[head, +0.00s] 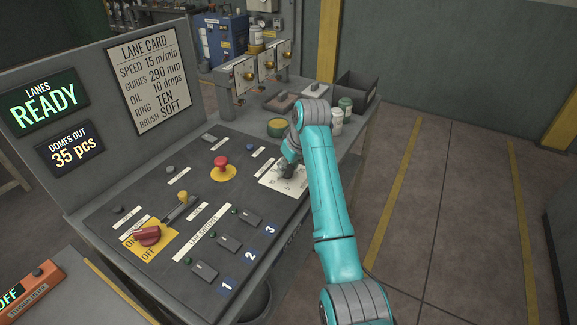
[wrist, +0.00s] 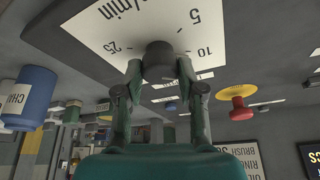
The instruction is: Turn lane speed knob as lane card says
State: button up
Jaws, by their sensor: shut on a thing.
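The lane card (head: 141,75) on the upright board reads speed 15 m/min, guides 290 mm, oil 10 drops, ring TEN, brush SOFT. The speed dial plate (head: 270,181) is white and lies at the right end of the sloping panel. In the wrist view the plate (wrist: 105,35) shows 5, 10, 25 and "/min". My gripper (head: 286,172) is over the plate. In the wrist view my gripper (wrist: 160,70) is shut on the dark round knob (wrist: 159,54), a finger on each side. The knob's pointer mark and the other numbers are hidden.
A red mushroom button (head: 221,163) stands left of the dial. A red on/off handle (head: 147,235) and lane switches (head: 205,271) are at the front. The floor to the right is clear.

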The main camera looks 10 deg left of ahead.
jog(key=m+h, duration=0.1)
jog(key=m, duration=0.1)
jog(key=m+t, duration=0.1)
jog(key=m, duration=0.2)
jog(key=shift+s+a+h, duration=0.1)
jog(key=shift+h, duration=0.3)
jog(key=m+h, duration=0.1)
jog(key=m, duration=0.4)
jog(key=shift+h, duration=0.4)
jog(key=o, duration=1.1)
jog(key=v, duration=1.2)
jog(key=shift+s+a, duration=0.1)
jog(key=shift+a, duration=0.05)
